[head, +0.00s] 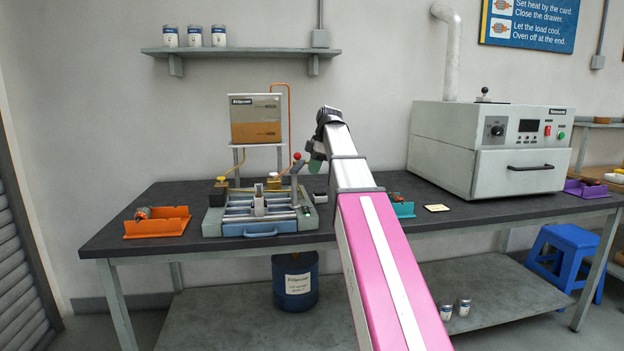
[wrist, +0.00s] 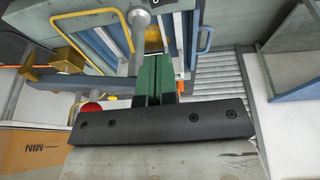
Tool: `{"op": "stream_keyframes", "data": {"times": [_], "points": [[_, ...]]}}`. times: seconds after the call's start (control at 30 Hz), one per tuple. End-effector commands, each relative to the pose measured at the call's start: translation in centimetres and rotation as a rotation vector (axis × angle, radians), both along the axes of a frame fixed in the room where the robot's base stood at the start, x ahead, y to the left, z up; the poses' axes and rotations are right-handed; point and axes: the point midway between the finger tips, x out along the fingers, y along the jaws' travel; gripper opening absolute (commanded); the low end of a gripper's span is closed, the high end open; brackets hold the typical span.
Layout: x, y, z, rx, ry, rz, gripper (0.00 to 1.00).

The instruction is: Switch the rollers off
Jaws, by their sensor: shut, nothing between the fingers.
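The roller machine (head: 258,222) stands on the bench, with several metal rollers (head: 250,210) across its bed and a blue handle in front. Its grey post with a red ball (head: 297,156) rises at its right rear. My gripper (head: 314,167) is just right of the red ball, above the machine's right end. In the wrist view, the green fingers (wrist: 152,78) are together and empty. A grey rod (wrist: 138,45) passes close by their tips; I cannot tell if they touch. A red round part (wrist: 90,108) is partly hidden by my gripper. A dark patch with a pale mark (wrist: 156,4) is cut off at the top edge.
An orange tray (head: 157,223) lies left of the machine. A brown box (head: 256,118) stands on a stand behind it. The oven (head: 490,150) and a teal tray (head: 403,209) are to the right. My arm hides part of the bench.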

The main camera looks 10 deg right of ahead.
Motion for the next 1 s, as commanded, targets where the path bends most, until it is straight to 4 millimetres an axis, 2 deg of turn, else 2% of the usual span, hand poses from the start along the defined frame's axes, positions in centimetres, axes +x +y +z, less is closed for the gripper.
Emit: {"op": "stream_keyframes", "data": {"times": [0.43,0.6,0.8,1.0], "points": [[0.2,2.4,-7.8,0.0,0.002,0.001,0.0],[0.5,2.4,-10.2,0.0,0.001,-0.001,0.0],[0.8,2.4,-11.7,-0.001,-0.001,0.0,0.0],[0.8,2.4,-12.1,-0.001,-0.001,0.0,0.0]]}}
